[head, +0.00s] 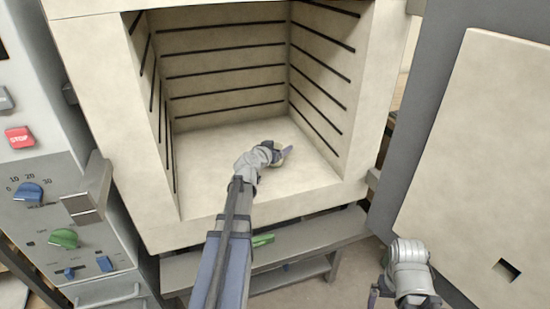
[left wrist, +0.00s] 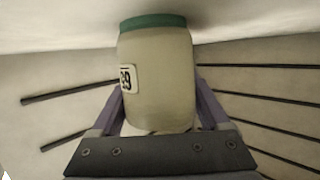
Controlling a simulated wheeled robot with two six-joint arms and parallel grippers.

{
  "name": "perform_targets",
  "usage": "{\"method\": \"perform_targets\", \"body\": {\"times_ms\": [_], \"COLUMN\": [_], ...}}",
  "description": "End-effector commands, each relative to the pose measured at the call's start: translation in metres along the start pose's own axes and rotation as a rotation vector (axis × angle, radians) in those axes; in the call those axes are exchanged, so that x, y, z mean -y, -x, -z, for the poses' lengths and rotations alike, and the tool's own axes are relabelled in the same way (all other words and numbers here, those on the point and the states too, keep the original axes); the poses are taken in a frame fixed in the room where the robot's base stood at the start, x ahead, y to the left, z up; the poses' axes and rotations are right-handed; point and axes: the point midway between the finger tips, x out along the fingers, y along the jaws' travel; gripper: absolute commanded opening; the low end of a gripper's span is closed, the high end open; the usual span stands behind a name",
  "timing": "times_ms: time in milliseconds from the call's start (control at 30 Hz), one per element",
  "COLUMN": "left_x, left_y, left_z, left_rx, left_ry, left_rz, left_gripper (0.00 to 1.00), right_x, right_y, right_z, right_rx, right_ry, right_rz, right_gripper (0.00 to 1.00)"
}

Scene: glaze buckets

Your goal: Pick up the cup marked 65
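The cup marked 65 (left wrist: 158,85) fills the middle of the left wrist view. It is cream with a green band at one end. Its white number label (left wrist: 128,78) shows upside down at the cup's left side. My left gripper (left wrist: 157,105) has one purple finger on each side of the cup, close to its wall. I cannot tell if the fingers press on it. In the head view my left gripper (head: 282,153) is low inside the kiln and hides most of the cup. My right gripper (head: 404,299) is outside at the bottom right, fingers apart, partly cut off.
The kiln chamber (head: 225,75) has cream walls with dark grooves and an otherwise bare floor. Its door (head: 480,150) stands open at the right. A control panel (head: 70,215) with a red stop button is at the left. A grey step or shelf (head: 335,230) runs below the opening.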

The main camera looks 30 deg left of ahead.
Motion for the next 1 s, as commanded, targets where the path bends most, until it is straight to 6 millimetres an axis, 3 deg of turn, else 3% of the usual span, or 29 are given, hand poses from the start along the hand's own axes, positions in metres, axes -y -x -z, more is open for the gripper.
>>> {"method": "perform_targets", "body": {"times_ms": [67, 600, 1000], "left_x": [0.0001, 0.0001, 0.0001], "left_y": [0.0001, 0.0002, 0.0026], "left_z": [-0.0001, 0.0, 0.0078], "left_rx": [0.0, 0.0, 0.0], "left_ry": [0.0, 0.0, 0.0], "left_rz": [0.0, 0.0, 0.0], "left_gripper": [0.69, 0.1, 0.1], "right_x": [0.0, 0.0, -0.0008], "right_y": [0.0, 0.0, 0.0081], "right_z": [0.0, 0.0, -0.0005], "right_rx": [0.0, 0.0, 0.0], "right_ry": [0.0, 0.0, 0.0], "right_rz": [0.0, 0.0, 0.0], "right_gripper": [1.0, 1.0, 1.0]}}
